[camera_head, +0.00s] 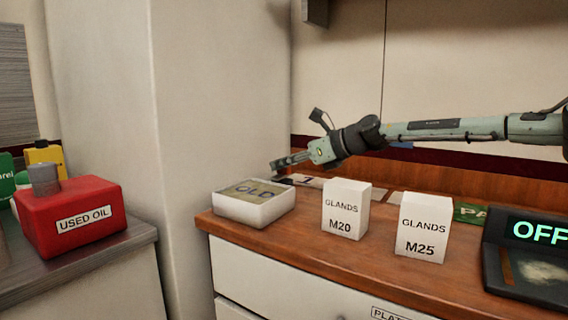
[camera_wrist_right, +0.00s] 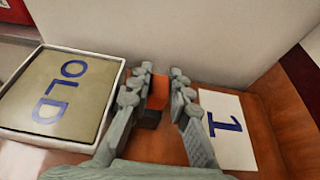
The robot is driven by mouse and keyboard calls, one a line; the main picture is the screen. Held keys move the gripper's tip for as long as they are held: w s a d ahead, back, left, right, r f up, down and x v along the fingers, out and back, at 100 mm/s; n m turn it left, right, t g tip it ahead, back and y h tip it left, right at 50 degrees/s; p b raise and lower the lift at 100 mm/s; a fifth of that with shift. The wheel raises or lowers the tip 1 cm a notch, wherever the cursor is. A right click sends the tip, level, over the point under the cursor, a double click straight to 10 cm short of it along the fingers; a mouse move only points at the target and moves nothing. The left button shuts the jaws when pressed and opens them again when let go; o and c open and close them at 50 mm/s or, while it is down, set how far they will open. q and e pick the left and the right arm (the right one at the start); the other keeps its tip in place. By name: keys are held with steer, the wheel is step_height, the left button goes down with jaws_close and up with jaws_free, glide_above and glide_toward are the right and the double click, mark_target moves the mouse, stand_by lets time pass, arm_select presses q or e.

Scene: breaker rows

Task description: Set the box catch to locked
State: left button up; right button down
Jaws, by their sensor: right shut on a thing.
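My right gripper (camera_head: 284,164) reaches in from the right, low over the back of the wooden counter, just behind the white tray marked OLD (camera_head: 254,211). No catch or locked marking is readable in either view. My left gripper is in neither view.
White boxes marked GLANDS M20 (camera_head: 345,209) and GLANDS M25 (camera_head: 423,229) stand on the counter (camera_head: 300,245). A card marked 1 (camera_wrist_right: 229,130) lies beside the fingers. A black unit reading OFF (camera_head: 530,255) is at right. A red USED OIL can (camera_head: 70,240) is at left.

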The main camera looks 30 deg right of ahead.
mark_target(276, 177)
steer(key=shift+a, duration=0.1)
steer(key=shift+s+a, duration=0.25)
steer(key=shift+a, duration=0.3)
steer(key=shift+s+a, duration=0.2)
steer(key=shift+a, duration=0.35)
steer(key=shift+s+a, duration=0.15)
steer(key=shift+a, duration=0.15)
steer(key=c, duration=1.4)
jaws_free()
steer(key=shift+a, duration=0.15)
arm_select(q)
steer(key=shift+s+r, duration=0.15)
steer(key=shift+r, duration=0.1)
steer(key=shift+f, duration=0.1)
arm_select(e)
steer(key=shift+s+r, duration=0.1)
